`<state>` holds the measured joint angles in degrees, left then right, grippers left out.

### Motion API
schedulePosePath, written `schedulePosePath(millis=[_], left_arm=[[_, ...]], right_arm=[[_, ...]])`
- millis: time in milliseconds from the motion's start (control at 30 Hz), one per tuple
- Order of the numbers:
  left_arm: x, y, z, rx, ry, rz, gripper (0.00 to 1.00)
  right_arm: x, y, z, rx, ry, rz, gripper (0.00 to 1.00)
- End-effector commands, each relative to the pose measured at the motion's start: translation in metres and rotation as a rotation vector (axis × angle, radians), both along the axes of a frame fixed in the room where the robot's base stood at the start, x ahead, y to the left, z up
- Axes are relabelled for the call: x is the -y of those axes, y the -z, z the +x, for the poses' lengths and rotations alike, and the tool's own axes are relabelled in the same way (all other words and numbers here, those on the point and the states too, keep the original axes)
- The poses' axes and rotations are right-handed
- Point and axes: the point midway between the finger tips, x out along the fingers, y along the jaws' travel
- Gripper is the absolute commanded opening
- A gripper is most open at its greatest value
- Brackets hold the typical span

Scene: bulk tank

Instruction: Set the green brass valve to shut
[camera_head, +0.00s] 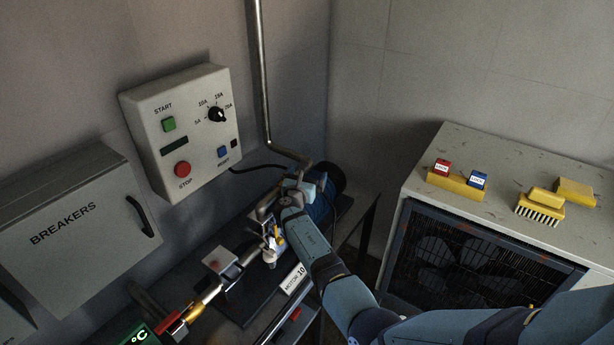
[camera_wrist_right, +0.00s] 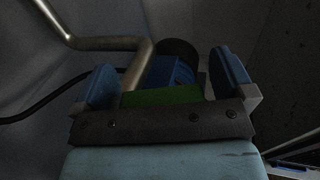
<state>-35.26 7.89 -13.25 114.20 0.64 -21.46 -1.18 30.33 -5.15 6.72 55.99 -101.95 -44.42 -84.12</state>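My right gripper (camera_head: 292,190) is over the motor and pipework in the head view, at the end of my blue-grey arm. In the right wrist view its two blue fingers (camera_wrist_right: 165,80) stand wide apart, one on each side. A flat green piece (camera_wrist_right: 165,97) shows between them, its near edge hidden by the gripper's dark front plate; it looks like the green valve's handle. I cannot tell whether the fingers touch it. In the head view my gripper and arm hide the green valve, so its angle cannot be read there. My left gripper is not in view.
A blue motor (camera_head: 322,208) and a bent steel pipe (camera_head: 262,90) are close to the gripper. A brass fitting with a red handle (camera_head: 170,322) is at lower left. A control panel (camera_head: 196,150) and breaker box (camera_head: 85,245) are on the wall. A cabinet (camera_head: 545,145) stands right.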

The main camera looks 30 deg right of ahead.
Motion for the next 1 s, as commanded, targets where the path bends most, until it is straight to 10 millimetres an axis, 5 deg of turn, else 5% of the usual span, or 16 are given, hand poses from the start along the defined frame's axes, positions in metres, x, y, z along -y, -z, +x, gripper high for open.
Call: schedulePosePath(millis=[267, 600, 1000], left_arm=[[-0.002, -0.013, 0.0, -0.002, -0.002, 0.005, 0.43], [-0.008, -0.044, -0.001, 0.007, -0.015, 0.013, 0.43], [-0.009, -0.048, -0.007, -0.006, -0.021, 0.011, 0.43]], right_arm=[[-0.015, -0.004, -0.014, -0.001, -0.001, -0.001, 1.0], [-0.071, -0.003, -0.067, -0.002, -0.001, 0.001, 1.0], [-0.101, -0.001, -0.094, 0.0, 0.001, 0.0, 1.0]])
